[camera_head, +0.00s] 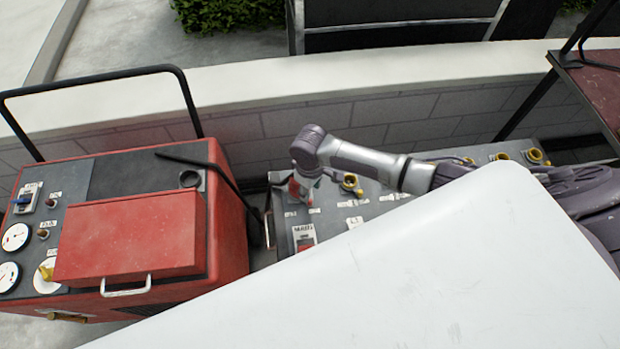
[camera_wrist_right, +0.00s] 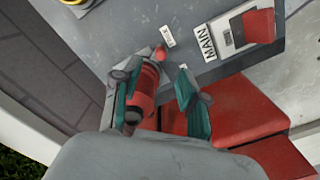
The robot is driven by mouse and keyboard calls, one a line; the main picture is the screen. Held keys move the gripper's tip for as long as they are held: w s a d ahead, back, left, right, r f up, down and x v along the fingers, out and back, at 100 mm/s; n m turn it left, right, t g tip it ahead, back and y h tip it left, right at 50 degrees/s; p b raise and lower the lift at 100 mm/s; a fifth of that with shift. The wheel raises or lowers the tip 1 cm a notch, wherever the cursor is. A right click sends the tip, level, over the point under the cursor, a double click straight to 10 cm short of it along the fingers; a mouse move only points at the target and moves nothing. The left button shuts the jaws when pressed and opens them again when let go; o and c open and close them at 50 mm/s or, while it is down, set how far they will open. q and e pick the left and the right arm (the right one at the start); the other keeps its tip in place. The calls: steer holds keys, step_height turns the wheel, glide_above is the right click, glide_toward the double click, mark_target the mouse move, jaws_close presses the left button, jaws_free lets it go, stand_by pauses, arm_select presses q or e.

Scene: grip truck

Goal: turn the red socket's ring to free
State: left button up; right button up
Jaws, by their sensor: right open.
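The red socket (camera_wrist_right: 147,92) shows in the right wrist view as a red cylinder on the grey panel; its ring's setting cannot be read. My right gripper (camera_wrist_right: 158,88) is open, its two teal fingers on either side of the red socket. The socket is closer to the left finger in that view; whether they touch I cannot tell. In the head view my right gripper (camera_head: 304,184) points down at the panel's left end, with a bit of red beside its fingers. My left gripper is out of view.
The grey panel (camera_head: 330,222) carries a MAIN switch (camera_head: 304,236) and yellow sockets (camera_head: 350,182). A red generator (camera_head: 130,240) with a black bar handle (camera_head: 100,75) stands to the left. A white surface fills the front right of the head view. A low wall (camera_head: 300,90) runs behind.

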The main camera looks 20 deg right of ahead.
mark_target(310, 200)
step_height(310, 200, up, 6)
steer(key=shift+f, duration=0.2)
stand_by(0.5)
